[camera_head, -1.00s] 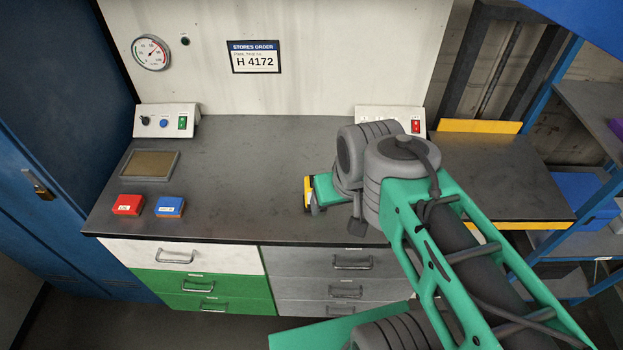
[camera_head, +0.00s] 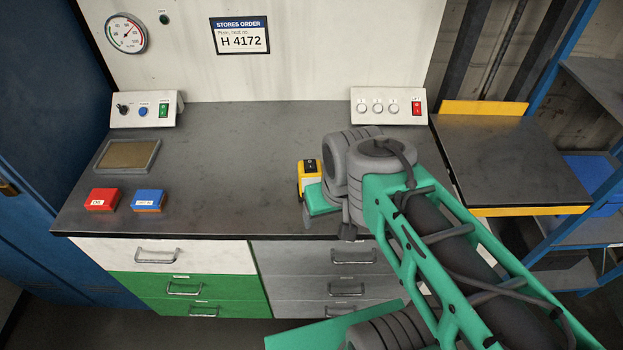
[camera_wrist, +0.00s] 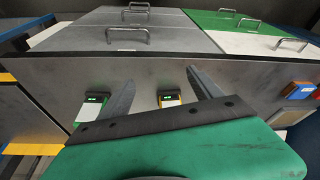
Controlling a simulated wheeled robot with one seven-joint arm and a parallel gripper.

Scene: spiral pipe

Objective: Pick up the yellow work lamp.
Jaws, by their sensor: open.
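The yellow work lamp (camera_head: 309,183) stands on the dark worktop in the head view, yellow with a black top and a pale front. My arm hides its right side. In the wrist view the lamp (camera_wrist: 170,102) shows between my two fingers, just beyond the dark palm edge. My gripper (camera_wrist: 161,78) is open and empty, its grey fingers apart on either side of the lamp's place in the picture. I cannot tell how far above the worktop they are. A similar green-and-white item with a black top (camera_wrist: 92,106) stands left of the left finger.
A red box (camera_head: 102,199) and a blue box (camera_head: 149,200) sit at the worktop's left front. A framed tan panel (camera_head: 128,155) lies behind them. Two control boxes (camera_head: 146,110) (camera_head: 388,107) stand at the back. The middle of the worktop (camera_head: 235,160) is clear.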

